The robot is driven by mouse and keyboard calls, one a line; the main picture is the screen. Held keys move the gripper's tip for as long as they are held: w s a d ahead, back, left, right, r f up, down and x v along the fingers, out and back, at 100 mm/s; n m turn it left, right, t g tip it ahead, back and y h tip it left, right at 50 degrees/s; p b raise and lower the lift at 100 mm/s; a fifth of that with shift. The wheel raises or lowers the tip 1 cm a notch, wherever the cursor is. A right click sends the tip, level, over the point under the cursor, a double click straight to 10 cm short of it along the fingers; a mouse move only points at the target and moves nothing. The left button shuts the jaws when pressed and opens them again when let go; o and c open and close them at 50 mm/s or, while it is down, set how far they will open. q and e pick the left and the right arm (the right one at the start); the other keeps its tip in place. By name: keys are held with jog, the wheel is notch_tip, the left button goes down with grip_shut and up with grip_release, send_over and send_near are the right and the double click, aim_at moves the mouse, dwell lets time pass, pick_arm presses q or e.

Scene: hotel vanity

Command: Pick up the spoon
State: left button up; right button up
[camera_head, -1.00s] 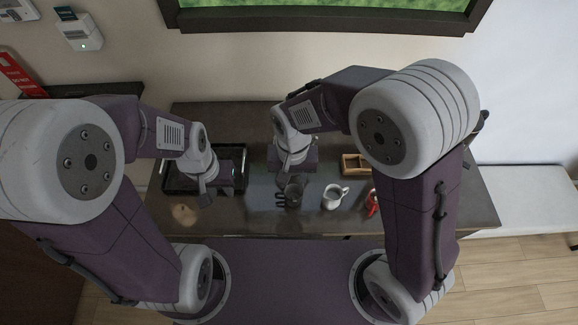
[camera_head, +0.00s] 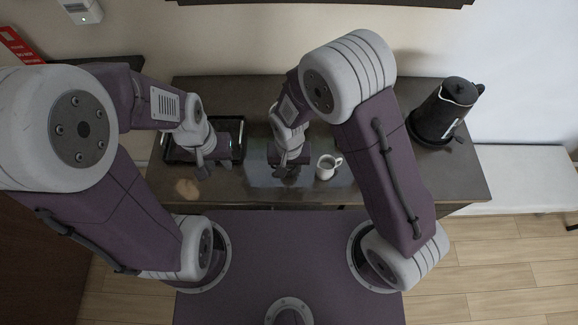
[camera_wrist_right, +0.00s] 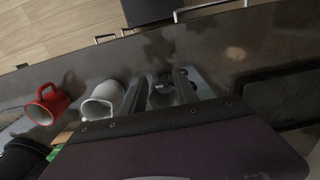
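I cannot make out a spoon in either view. My right gripper (camera_head: 288,172) points down over the middle of the counter. In the right wrist view its two fingers (camera_wrist_right: 157,94) stand apart, with a dark grey mug (camera_wrist_right: 163,97) seen between and beyond them. I cannot tell whether the fingers touch it. In the head view the gripper hides this mug. My left gripper (camera_head: 204,172) hangs near the black tray (camera_head: 172,152) at the left, and its fingers are too small to judge.
A white mug (camera_head: 325,170) stands just right of my right gripper; it also shows in the wrist view (camera_wrist_right: 100,101). A black kettle (camera_head: 447,108) stands at the counter's right end. The front left counter (camera_head: 165,190) is clear.

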jog(key=shift+w, duration=0.15)
grip_shut()
jog(key=shift+a, duration=0.1)
jog(key=shift+s, duration=0.2)
jog(key=shift+r, duration=0.1)
notch_tip(320, 180, up, 10)
jog(key=shift+f+b, duration=0.1)
jog(key=shift+b, duration=0.35)
jog(key=d+r+m+g+h+p, duration=0.1)
jog(key=d+p, duration=1)
jog(key=d, duration=1.3)
jog(key=shift+s+d+r+g+h, duration=0.3)
jog(key=shift+r+g+h, duration=0.2)
jog(key=shift+r, duration=0.25)
